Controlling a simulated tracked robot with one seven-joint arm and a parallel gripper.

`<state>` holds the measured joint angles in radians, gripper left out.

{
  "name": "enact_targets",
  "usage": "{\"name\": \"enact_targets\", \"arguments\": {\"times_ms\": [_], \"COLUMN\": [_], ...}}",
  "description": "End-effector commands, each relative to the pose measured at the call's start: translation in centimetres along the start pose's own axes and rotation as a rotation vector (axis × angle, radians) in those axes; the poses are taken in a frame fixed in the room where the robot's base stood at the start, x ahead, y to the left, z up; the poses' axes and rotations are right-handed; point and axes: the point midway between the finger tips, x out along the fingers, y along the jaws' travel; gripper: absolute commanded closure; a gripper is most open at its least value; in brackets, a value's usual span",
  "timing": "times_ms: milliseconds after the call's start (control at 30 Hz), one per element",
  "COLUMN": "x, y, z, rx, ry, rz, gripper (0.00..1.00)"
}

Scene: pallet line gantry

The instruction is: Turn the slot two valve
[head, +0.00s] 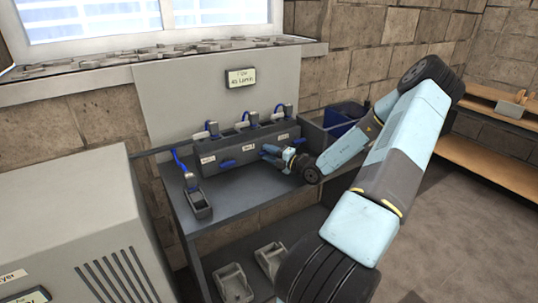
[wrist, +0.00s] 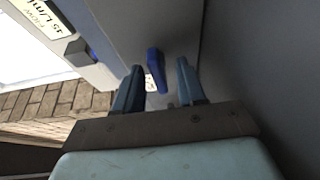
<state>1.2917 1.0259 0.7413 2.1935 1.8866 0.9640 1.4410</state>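A dark grey manifold block (head: 235,152) stands on the bench with labelled slots along its front. The slot two label (head: 248,148) is in the middle, too small to read surely. My gripper (head: 267,153) is at the front just right of that label and hides the middle valve handle in the head view. In the wrist view a blue valve handle (wrist: 155,68) stands between the tips of my open gripper (wrist: 158,82), with gaps seen at both sides. Contact does not show. Another blue handle (head: 228,163) sits at the left slot.
Blue hoses with white and grey fittings (head: 250,118) rise from the block's top. A sign (head: 241,78) hangs on the back panel. A small grey holder (head: 198,205) stands at the bench's left. A blue bin (head: 345,120) is behind my arm. Trays (head: 233,283) lie below.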

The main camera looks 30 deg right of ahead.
Motion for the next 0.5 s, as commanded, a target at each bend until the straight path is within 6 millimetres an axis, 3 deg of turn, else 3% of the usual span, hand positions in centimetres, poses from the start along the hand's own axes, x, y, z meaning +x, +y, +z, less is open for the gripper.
{"name": "enact_targets", "arguments": {"times_ms": [100, 500], "x": [-0.01, -0.03], "y": [0.00, -0.04], "z": [0.00, -0.01], "rx": [0.000, 0.001], "ry": [0.000, 0.000], "rz": [0.000, -0.001], "gripper": [0.61, 1.00]}}
